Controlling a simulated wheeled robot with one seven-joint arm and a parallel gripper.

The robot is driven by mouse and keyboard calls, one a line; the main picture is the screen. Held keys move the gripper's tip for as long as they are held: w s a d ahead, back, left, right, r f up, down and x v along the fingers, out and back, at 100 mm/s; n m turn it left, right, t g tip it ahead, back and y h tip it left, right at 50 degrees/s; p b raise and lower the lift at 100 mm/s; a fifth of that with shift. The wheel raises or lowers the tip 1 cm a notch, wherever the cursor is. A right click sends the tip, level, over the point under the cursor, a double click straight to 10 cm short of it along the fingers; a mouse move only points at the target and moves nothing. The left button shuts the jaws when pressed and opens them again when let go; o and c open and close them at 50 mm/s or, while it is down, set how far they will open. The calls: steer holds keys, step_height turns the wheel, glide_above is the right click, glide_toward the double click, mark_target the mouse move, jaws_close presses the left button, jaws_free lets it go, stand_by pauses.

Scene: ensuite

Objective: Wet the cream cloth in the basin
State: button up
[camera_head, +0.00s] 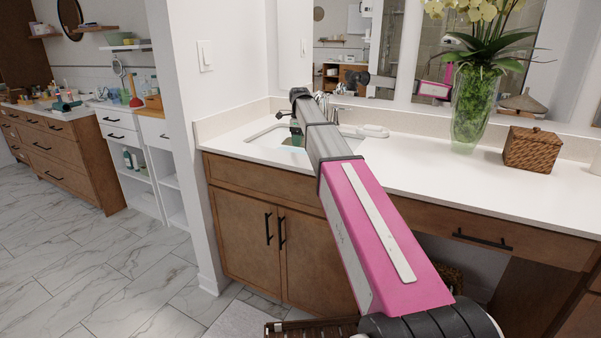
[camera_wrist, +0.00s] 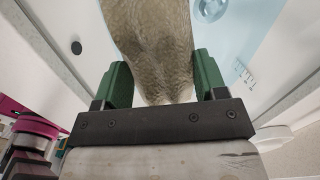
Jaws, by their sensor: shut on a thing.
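My gripper (camera_wrist: 163,80) is shut on a grey-brown, wrinkled cloth (camera_wrist: 155,40), which lies between its two green fingers and extends toward the top of the wrist view. The cloth looks darker than cream. Pale blue water (camera_wrist: 245,30) shows beside and beneath it in the white basin. The basin (camera_head: 262,138) is set into the counter in the head view, partly hidden by my arm. My gripper (camera_head: 296,131) is over the basin there, mostly hidden. I cannot tell how deep the cloth sits in the water.
The faucet (camera_head: 338,108) stands behind the basin, close to my arm. A small white object (camera_head: 375,131) lies right of it. A glass vase (camera_head: 474,105) with orchids and a woven box (camera_head: 532,149) stand farther right. The front counter (camera_head: 430,175) is clear.

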steer(key=shift+r, duration=2.15)
